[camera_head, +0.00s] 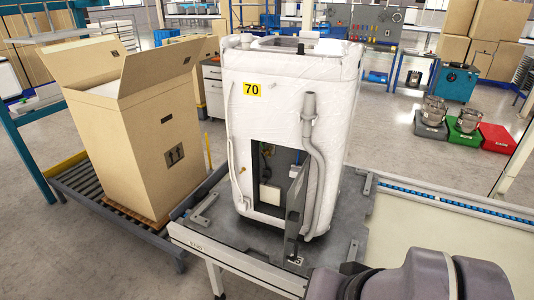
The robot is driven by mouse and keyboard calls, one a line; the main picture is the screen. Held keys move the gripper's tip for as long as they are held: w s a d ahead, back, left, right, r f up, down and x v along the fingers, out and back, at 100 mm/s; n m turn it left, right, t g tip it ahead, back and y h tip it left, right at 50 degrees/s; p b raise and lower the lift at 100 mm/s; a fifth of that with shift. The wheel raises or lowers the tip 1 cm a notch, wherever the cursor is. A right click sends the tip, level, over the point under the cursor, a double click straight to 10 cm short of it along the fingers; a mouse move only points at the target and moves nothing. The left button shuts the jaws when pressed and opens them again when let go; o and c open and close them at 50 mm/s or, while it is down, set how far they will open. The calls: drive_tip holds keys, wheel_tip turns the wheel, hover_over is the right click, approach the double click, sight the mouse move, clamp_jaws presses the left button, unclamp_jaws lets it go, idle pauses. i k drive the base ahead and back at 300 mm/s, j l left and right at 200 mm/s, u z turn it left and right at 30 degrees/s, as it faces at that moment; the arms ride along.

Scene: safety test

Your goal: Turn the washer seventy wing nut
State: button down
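The washer (285,100) stands upright on a grey platform, wrapped in white, with a yellow "70" label (252,89) on its upper front. A small panel door (297,195) at its lower front is open and swung to the right. The dark opening (268,165) behind it shows a few parts inside, too small to tell apart. I cannot make out a wing nut for certain; a tiny knob-like spot (272,99) sits right of the label. Part of my arm shows at the bottom right, right of and nearer than the washer. My gripper is not in view.
A tall open cardboard box (135,135) stands on a roller conveyor (80,180) left of the washer. The grey platform (215,225) has small brackets near its edges. A pale worktop with a blue rail (450,205) lies to the right.

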sight(269, 155)
drive_tip(key=i+j+z, duration=0.3)
drive_tip(key=j, duration=1.05)
drive_tip(key=j+z, duration=0.25)
drive_tip(key=j, duration=1.1)
drive_tip(key=i+l+u, duration=0.1)
drive_tip(key=i+l, duration=0.3)
drive_tip(key=l, duration=0.1)
